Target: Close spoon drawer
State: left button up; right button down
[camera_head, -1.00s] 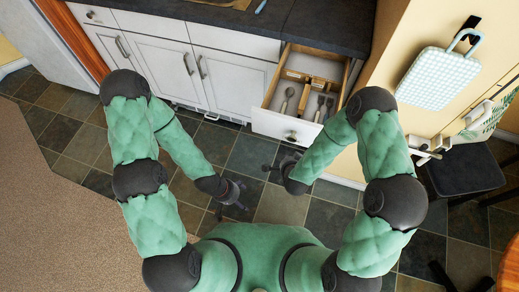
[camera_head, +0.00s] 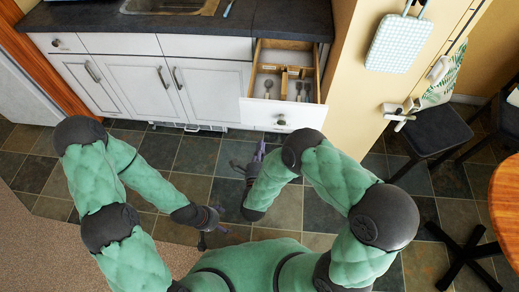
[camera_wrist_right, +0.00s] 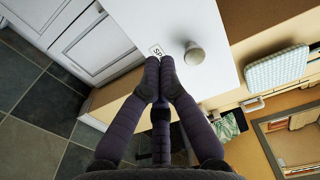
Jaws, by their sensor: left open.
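The spoon drawer (camera_head: 283,114) stands open at the right end of the white cabinets, with several spoons or forks and a wooden divider inside. Its white front with a round knob (camera_wrist_right: 194,54) fills the upper middle of the right wrist view. A label reading "SP" (camera_wrist_right: 157,50) is partly hidden by my fingertips. My right gripper (camera_wrist_right: 160,68) is shut with nothing between its fingertips. Its tips are at the drawer front beside the knob; I cannot tell whether they touch. My left gripper (camera_head: 213,220) is open and empty, low over the floor, away from the cabinets.
The dark countertop (camera_head: 291,18) with a sink runs above the cabinets. A cream wall with a hanging checked board (camera_head: 397,43) stands right of the drawer. A black chair (camera_head: 440,130) and a round wooden table (camera_head: 506,205) are at the right. Tiled floor is clear before the cabinets.

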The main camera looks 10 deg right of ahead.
aim_at(264, 118)
jog(key=b+x, duration=0.3)
jog(key=x, duration=0.7)
jog(key=shift+f, duration=0.15)
jog(key=shift+w, duration=0.4)
